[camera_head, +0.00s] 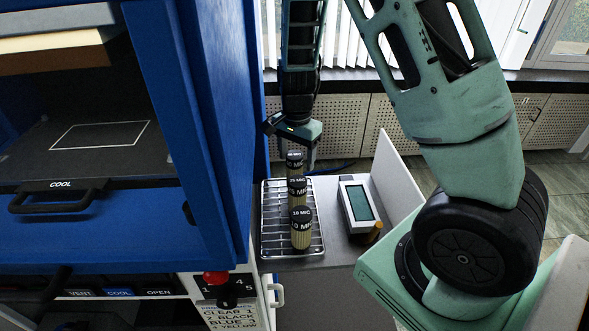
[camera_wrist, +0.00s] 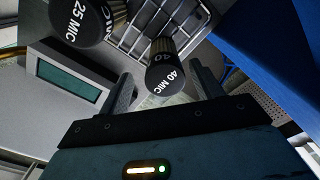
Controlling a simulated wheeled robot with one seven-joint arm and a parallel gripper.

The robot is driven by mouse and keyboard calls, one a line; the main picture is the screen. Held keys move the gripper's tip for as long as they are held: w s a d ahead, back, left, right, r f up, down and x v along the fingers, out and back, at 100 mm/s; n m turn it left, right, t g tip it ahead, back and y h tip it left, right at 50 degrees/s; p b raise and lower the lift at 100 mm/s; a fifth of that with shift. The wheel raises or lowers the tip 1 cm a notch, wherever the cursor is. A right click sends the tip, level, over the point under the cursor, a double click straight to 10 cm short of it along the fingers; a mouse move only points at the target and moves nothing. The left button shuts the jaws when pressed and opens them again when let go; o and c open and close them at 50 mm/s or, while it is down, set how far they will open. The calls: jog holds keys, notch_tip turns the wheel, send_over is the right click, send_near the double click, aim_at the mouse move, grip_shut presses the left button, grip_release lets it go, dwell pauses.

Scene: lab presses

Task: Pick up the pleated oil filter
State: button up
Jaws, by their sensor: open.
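Three pleated oil filters with black caps and pale ribbed bodies stand upright in a row on a wire rack (camera_head: 267,240). The front filter (camera_head: 301,232) is marked 10 MIC, the middle filter (camera_head: 297,190) 25 MIC. The back filter (camera_head: 294,161) reads 40 MIC in the wrist view (camera_wrist: 165,76). My gripper (camera_head: 295,140) is at the back filter, pointing down. In the wrist view my gripper (camera_wrist: 163,88) is open, with one finger on each side of the 40 MIC cap and gaps showing. The 25 MIC filter (camera_wrist: 83,18) is close by. The back filter's lower body is hidden.
A white meter with a green screen (camera_head: 359,203) lies right of the rack, with a small brass-coloured cylinder (camera_head: 373,233) near it. A blue press cabinet (camera_head: 215,130) stands close on the left. A white panel (camera_head: 398,180) bounds the counter on the right.

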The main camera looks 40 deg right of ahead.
aim_at(295, 167)
jog(key=shift+w+a+f+p, duration=0.15)
jog(key=shift+f+p, duration=0.1)
jog(key=shift+f, duration=0.9)
jog(key=shift+w+f+p, duration=0.1)
jog(key=shift+f+p, duration=0.15)
jog(key=shift+f, duration=0.85)
jog(key=c, duration=1.1)
jog(key=shift+o, duration=0.2)
jog(key=shift+s+r+b, duration=0.1)
jog(key=shift+r+b, duration=0.05)
jog(key=shift+b, duration=0.15)
